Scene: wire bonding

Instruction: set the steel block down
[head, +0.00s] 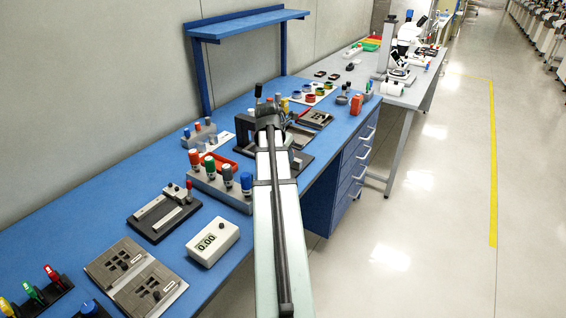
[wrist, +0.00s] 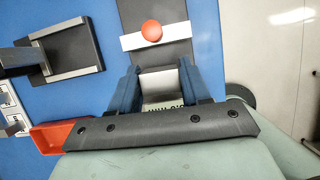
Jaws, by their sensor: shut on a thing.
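My gripper (wrist: 162,78) is shut on the steel block (wrist: 158,84), a small pale silver block with a dark-marked lower part, held between two blue fingers in the wrist view. Beyond the block is a dark plate (wrist: 155,14) with a silver crossbar (wrist: 175,37) and an orange-red knob (wrist: 152,31). I cannot tell whether the block touches the plate. In the head view my arm reaches over the blue bench (head: 172,236) and hides the block and most of the gripper.
A red tray (wrist: 60,136) and a dark fixture (wrist: 73,52) lie left of the gripper. In the head view, a grey rack (head: 219,187) with coloured-top bottles and a white display box (head: 212,243) stand left of my arm. A blue shelf (head: 245,24) rises behind the bench.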

